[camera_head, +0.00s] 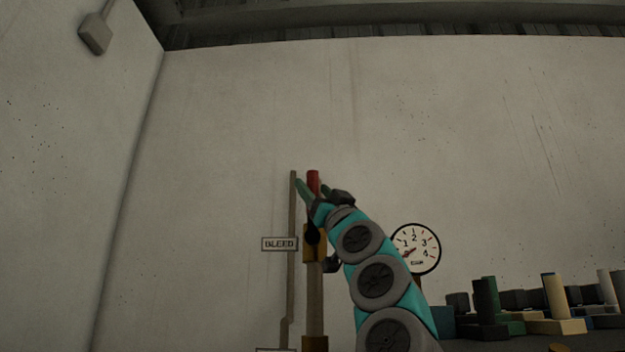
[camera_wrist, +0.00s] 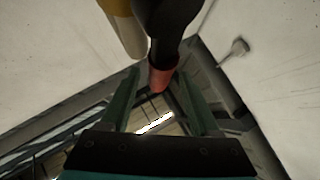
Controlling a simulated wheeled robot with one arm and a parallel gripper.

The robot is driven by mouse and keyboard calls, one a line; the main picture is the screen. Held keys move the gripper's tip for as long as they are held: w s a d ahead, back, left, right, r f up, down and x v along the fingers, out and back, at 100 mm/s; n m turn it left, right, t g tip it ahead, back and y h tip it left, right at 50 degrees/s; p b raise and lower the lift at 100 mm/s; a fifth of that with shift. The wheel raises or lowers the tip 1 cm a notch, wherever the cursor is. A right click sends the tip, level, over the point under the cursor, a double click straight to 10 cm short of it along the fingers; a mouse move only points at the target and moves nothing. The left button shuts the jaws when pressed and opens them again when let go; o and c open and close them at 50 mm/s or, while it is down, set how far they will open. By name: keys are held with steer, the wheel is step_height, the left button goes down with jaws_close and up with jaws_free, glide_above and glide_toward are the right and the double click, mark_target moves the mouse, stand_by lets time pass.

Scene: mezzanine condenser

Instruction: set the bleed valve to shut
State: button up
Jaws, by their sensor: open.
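The bleed valve has a brass body (camera_head: 314,245) on a vertical pipe, beside a plate reading BLEED (camera_head: 279,244). Its lever has a red end (camera_head: 313,182) that points up, roughly along the pipe line. In the wrist view the lever's black arm (camera_wrist: 170,25) comes down from the top to the red end (camera_wrist: 162,78). My gripper (camera_head: 314,187) is open, with one green finger on each side of the red end. In the wrist view the red end sits between the fingertips of my gripper (camera_wrist: 159,76), with gaps showing on both sides. My arm hides part of the valve's right side.
A round gauge (camera_head: 415,249) is on the right, close behind my arm. A thin upright conduit (camera_head: 292,225) runs just left of the valve. Several blocks and cylinders (camera_head: 530,310) stand at the lower right.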

steer(key=shift+p+x, duration=0.35)
steer(key=shift+x, duration=0.5)
jaws_close()
stand_by(0.9)
